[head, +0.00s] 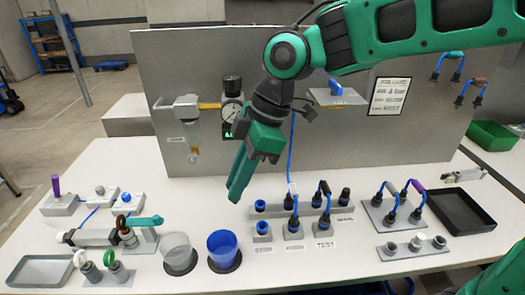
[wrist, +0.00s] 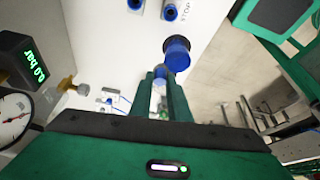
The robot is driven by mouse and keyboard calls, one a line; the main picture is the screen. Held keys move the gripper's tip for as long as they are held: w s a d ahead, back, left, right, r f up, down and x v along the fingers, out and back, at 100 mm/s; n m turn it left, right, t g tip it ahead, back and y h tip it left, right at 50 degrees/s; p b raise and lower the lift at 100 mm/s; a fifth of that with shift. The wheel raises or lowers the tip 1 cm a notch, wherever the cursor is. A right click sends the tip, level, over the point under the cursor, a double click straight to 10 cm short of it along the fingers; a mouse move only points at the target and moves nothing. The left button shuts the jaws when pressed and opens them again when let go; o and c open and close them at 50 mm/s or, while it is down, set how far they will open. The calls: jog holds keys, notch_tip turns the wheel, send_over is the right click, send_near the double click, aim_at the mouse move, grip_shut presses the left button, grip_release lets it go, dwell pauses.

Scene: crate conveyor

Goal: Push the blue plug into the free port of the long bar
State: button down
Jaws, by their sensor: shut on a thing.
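My gripper (head: 232,196) points down over the white bench, left of the long grey bar (head: 282,211) in the head view. The fingers hide the plug in the head view. The bar lies to the right of the fingertips, apart from them. A blue-ringed port (head: 260,205) shows at the bar's left end. Plugs and cables cover part of the bar's middle, so other ports there are hard to tell.
Small port blocks (head: 262,236) sit in front of the bar. A grey panel (head: 420,130) with a gauge rises behind. A black tray (head: 460,210) lies right.

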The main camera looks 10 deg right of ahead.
jog(key=w+d+r, duration=0.1)
jog(key=w+d, duration=0.5)
jog(key=w, duration=0.1)
jog(key=shift+w+f, duration=0.1)
jog(key=shift+f, duration=4.25)
jog(key=shift+f, duration=0.9)
jog(key=c, duration=1)
grip_release()
jog(key=shift+r, duration=3)
